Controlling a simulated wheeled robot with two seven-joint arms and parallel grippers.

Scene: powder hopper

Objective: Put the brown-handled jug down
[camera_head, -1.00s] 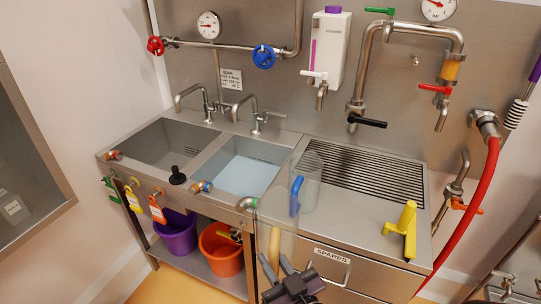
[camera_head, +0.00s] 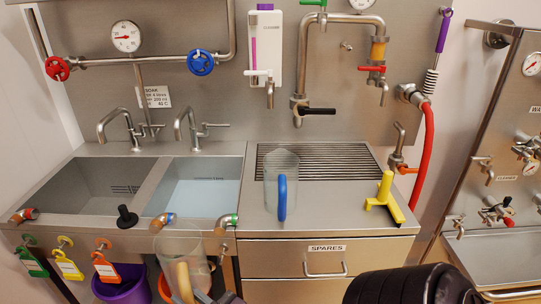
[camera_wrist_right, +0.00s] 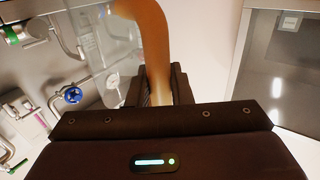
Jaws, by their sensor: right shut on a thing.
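The brown-handled jug (camera_head: 180,246) is a clear vessel with a tan-brown handle (camera_head: 184,282). It is low in the head view, in front of the sink unit's front edge and apart from the worktop. My right gripper (camera_head: 207,298) is shut on the handle, partly cut off by the bottom edge. In the right wrist view, the dark fingers (camera_wrist_right: 160,85) close around the brown handle (camera_wrist_right: 152,35), with the clear jug wall (camera_wrist_right: 112,45) beyond it. The jug looks roughly upright. My left gripper is not in view.
A blue-handled clear jug (camera_head: 282,178) stands on the steel worktop (camera_head: 330,222), before the slatted drainer (camera_head: 320,160). A yellow tool (camera_head: 384,196) stands to its right. Two sinks lie left; the right sink (camera_head: 200,195) holds water. Worktop between blue handle and yellow tool is clear.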

